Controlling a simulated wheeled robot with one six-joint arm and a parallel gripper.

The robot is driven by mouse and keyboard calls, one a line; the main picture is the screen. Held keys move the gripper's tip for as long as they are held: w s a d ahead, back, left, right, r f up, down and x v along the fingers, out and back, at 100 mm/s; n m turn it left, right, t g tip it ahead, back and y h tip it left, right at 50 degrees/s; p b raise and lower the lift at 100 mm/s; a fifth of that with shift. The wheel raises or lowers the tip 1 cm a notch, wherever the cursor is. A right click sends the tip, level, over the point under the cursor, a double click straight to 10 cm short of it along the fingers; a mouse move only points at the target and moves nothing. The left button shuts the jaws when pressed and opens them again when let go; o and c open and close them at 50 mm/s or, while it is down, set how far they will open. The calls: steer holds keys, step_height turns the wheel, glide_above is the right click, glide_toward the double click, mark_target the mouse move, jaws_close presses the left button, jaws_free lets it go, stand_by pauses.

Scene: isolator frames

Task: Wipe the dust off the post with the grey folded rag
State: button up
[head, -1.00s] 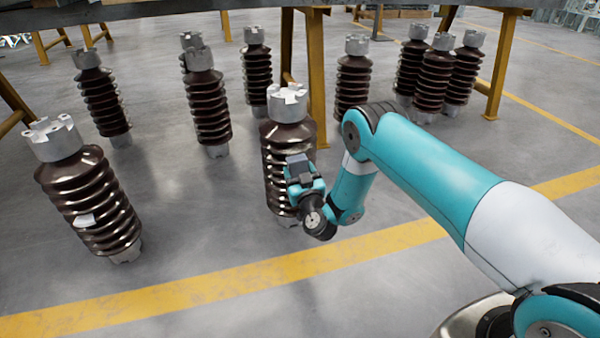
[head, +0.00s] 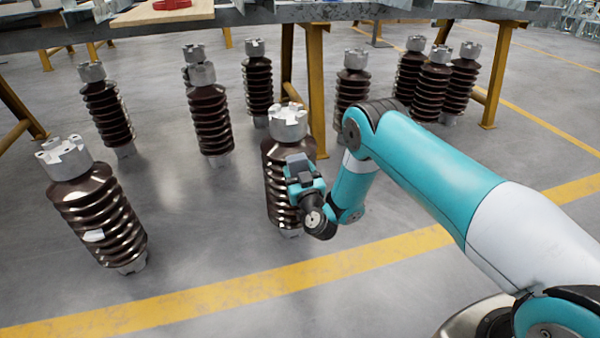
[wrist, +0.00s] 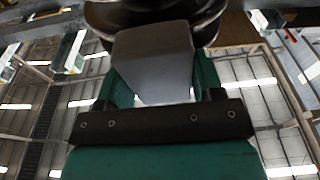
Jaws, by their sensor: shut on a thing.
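My gripper (head: 304,182) is shut on the grey folded rag (head: 297,161), which fills the space between its teal fingers in the wrist view (wrist: 152,58). In the head view, the rag and gripper overlap the right side of the middle post (head: 274,157), a brown ribbed insulator with a grey metal cap. The post stands upright on the floor. In the wrist view, dark ribbed discs (wrist: 150,14) lie just beyond the rag's far end. I cannot tell if they touch. No dust is clear on this post, and my gripper hides part of it.
A similar post (head: 97,212) with a small white patch stands at the left. Several more posts stand behind, near a workbench (head: 330,11) on yellow legs (head: 496,75). A red object (head: 172,4) lies on a board there. The floor in front is open, with a yellow line (head: 260,285).

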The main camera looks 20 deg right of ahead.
steer(key=shift+f+b, duration=4.25)
steer(key=shift+f, duration=0.85)
steer(key=shift+r+p, duration=3.15)
steer(key=shift+r, duration=0.7)
step_height(320, 180, up, 3)
steer(key=p, duration=0.3)
steer(key=shift+r, duration=0.15)
steer(key=shift+s, duration=0.1)
